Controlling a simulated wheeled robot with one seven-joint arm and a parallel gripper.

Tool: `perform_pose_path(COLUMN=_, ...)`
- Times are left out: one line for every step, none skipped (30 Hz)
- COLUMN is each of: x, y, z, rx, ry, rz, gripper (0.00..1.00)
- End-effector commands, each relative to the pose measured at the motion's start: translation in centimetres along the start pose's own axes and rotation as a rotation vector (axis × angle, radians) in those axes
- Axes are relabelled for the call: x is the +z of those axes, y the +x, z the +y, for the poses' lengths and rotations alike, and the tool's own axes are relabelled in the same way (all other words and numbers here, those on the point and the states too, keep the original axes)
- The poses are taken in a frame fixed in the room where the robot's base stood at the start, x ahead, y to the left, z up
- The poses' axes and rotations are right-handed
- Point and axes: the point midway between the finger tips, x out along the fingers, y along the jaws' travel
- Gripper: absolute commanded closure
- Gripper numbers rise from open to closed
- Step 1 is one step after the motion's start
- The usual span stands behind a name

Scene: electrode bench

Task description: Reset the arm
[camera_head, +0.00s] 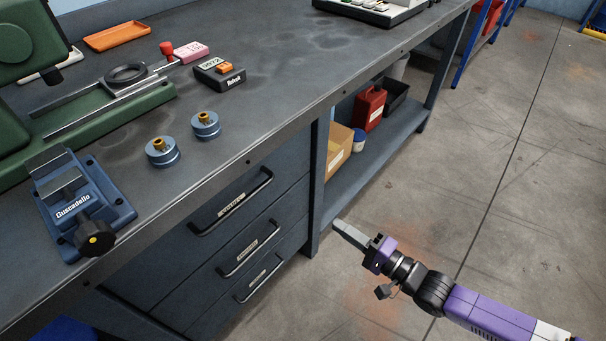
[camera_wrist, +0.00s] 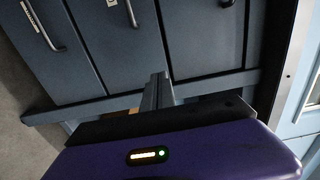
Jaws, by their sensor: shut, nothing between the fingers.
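My gripper (camera_head: 350,235) hangs at the end of my purple and black arm, low in front of the bench and above the concrete floor. Its grey fingers are shut and empty, pointing toward the bench's drawers. In the wrist view the shut fingers (camera_wrist: 157,92) stick out past the purple wrist housing, with the drawer fronts beyond them. The gripper is apart from the bench and from everything on it.
The dark workbench (camera_head: 290,60) carries a blue vise (camera_head: 80,205), two blue round pieces with brass tops (camera_head: 162,152), a black box (camera_head: 219,75) and a green machine (camera_head: 100,125). Drawers (camera_head: 245,250) and a lower shelf (camera_head: 370,160) face me. The floor (camera_head: 540,180) at right is free.

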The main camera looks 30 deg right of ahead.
Motion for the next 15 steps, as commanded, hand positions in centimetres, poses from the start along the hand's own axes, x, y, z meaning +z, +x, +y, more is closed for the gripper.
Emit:
perform_pose_path(x=0.0, y=0.0, z=0.0, rx=0.000, ry=0.000, rz=0.000, gripper=1.00)
perform_pose_path(x=0.0, y=0.0, z=0.0, rx=0.000, ry=0.000, rz=0.000, gripper=1.00)
perform_pose_path(x=0.0, y=0.0, z=0.0, rx=0.000, ry=0.000, rz=0.000, gripper=1.00)
perform_pose_path(x=0.0, y=0.0, z=0.0, rx=0.000, ry=0.000, rz=0.000, gripper=1.00)
perform_pose_path(x=0.0, y=0.0, z=0.0, rx=0.000, ry=-0.002, rz=0.000, gripper=1.00)
perform_pose_path(x=0.0, y=0.0, z=0.0, rx=0.000, ry=-0.010, rz=0.000, gripper=1.00)
perform_pose_path(x=0.0, y=0.0, z=0.0, rx=0.000, ry=-0.023, rz=0.000, gripper=1.00)
perform_pose_path(x=0.0, y=0.0, z=0.1, rx=0.002, ry=-0.042, rz=0.000, gripper=1.00)
perform_pose_path(x=0.0, y=0.0, z=0.1, rx=0.005, ry=-0.081, rz=0.000, gripper=1.00)
perform_pose_path(x=0.0, y=0.0, z=0.2, rx=0.010, ry=-0.121, rz=-0.001, gripper=1.00)
perform_pose_path(x=0.1, y=0.1, z=0.2, rx=0.013, ry=-0.171, rz=-0.004, gripper=1.00)
perform_pose_path(x=0.7, y=0.3, z=-0.1, rx=0.012, ry=-0.251, rz=-0.015, gripper=1.00)
perform_pose_path(x=1.5, y=0.5, z=-0.5, rx=0.007, ry=-0.315, rz=-0.030, gripper=1.00)
perform_pose_path(x=2.6, y=0.6, z=-0.8, rx=0.003, ry=-0.386, rz=-0.049, gripper=1.00)
perform_pose_path(x=4.0, y=0.4, z=-1.2, rx=0.001, ry=-0.489, rz=-0.079, gripper=1.00)
